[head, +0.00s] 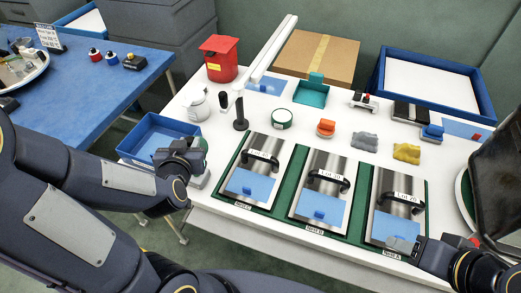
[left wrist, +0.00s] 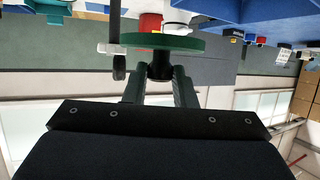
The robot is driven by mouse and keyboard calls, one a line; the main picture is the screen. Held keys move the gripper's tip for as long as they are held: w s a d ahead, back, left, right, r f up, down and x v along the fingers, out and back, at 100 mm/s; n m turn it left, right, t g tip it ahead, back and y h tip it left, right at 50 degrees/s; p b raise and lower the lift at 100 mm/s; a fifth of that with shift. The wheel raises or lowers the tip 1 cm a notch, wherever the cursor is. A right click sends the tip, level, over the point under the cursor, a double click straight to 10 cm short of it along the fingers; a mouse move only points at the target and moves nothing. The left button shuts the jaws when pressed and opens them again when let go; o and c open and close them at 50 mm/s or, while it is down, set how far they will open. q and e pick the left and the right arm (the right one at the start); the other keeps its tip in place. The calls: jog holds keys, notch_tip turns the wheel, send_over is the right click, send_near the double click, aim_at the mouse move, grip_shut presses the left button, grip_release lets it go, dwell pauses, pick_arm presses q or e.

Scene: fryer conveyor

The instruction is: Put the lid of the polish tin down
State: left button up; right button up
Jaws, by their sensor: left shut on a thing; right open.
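The polish tin (head: 282,119) is a round green-rimmed tin with a pale top, upright on the white table near the back middle. My left gripper (head: 197,160) is at the table's left edge, beside the blue bin. In the left wrist view, its fingers (left wrist: 160,80) are shut on the dark knob of a green disc-shaped lid (left wrist: 190,42), seen edge-on. In the head view the lid is mostly hidden by the gripper. My right gripper (head: 402,245) is open and low over the front right, by the rightmost metal panel.
Three metal panels with black handles and blue cards fill the front, in a green frame (head: 236,204). A white jug (head: 197,106), dark stand (head: 240,115) and red bin (head: 219,60) stand left of the tin. An orange-topped block (head: 326,128) and cloths (head: 365,142) lie right.

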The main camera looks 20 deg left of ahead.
pick_arm(q)
jog(key=shift+w+d, duration=0.1)
jog(key=shift+d, duration=0.3)
jog(key=shift+w+d, duration=0.15)
jog(key=shift+w, duration=0.05)
jog(key=shift+w+f+p, duration=0.25)
jog(key=shift+w+p, duration=0.5)
jog(key=shift+p, duration=0.35)
jog(key=w+f, duration=0.4)
jog(key=w+a+f+p, duration=0.1)
jog(key=w+f, duration=0.7)
jog(key=shift+a+f, duration=0.2)
jog(key=shift+f, duration=0.1)
pick_arm(e)
jog(key=r, duration=0.1)
jog(key=d+r, duration=0.1)
jog(key=r, duration=0.1)
jog(key=shift+s+r, duration=0.1)
jog(key=shift+r, duration=0.2)
pick_arm(q)
jog(key=shift+f+b, duration=0.5)
jog(key=shift+b, duration=0.1)
pick_arm(e)
jog(key=shift+f, duration=0.85)
